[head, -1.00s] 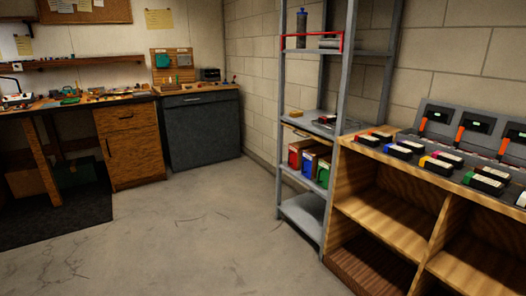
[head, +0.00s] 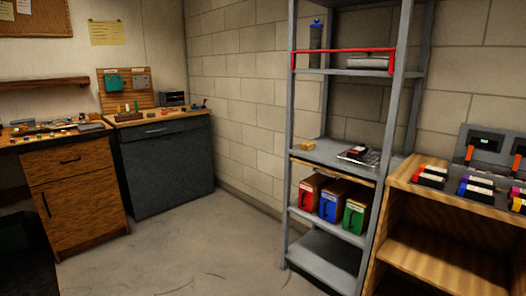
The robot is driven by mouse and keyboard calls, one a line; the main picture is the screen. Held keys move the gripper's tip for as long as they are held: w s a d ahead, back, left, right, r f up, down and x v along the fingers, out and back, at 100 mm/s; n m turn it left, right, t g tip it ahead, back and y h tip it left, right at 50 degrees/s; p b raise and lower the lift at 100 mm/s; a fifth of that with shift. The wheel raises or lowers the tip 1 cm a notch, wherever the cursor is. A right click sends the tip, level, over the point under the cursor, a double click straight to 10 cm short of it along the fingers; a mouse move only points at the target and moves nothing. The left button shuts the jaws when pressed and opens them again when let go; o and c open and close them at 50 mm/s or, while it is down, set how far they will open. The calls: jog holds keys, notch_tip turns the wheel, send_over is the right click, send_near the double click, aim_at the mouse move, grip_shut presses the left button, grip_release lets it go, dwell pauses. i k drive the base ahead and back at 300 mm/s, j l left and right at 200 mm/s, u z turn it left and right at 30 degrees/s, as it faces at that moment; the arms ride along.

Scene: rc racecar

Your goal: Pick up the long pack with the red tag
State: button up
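Two dark packs with white labels and red tags lie on the wooden bench at the right in the head view: a rear pack (head: 434,171) and a front pack (head: 427,181). They lie close together near the bench's left end. They are small in view, and I cannot tell which is longer. Other packs (head: 477,187) with purple, yellow and blue tags lie to their right. More packs (head: 518,200) are cut off by the right edge. My gripper is not in view.
A grey metal shelf unit (head: 298,175) stands left of the bench, holding red, blue and green boxes (head: 331,203) low down. A dark charger (head: 484,148) with an orange part stands behind the packs. Free concrete floor (head: 200,250) lies in front.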

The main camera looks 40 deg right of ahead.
aim_at(354, 153)
jog(key=i+z, duration=0.25)
jog(key=i, duration=0.15)
jog(key=i+j+z, duration=0.25)
jog(key=i, duration=0.15)
jog(key=i+z, duration=0.25)
jog(key=i, duration=0.2)
jog(key=i+z, duration=0.4)
jog(key=i+j+z, duration=0.2)
jog(key=z, duration=0.15)
jog(key=i+j+z, duration=0.25)
jog(key=z, duration=0.15)
jog(key=i+j+z, duration=0.2)
jog(key=z, duration=0.15)
jog(key=j, duration=0.1)
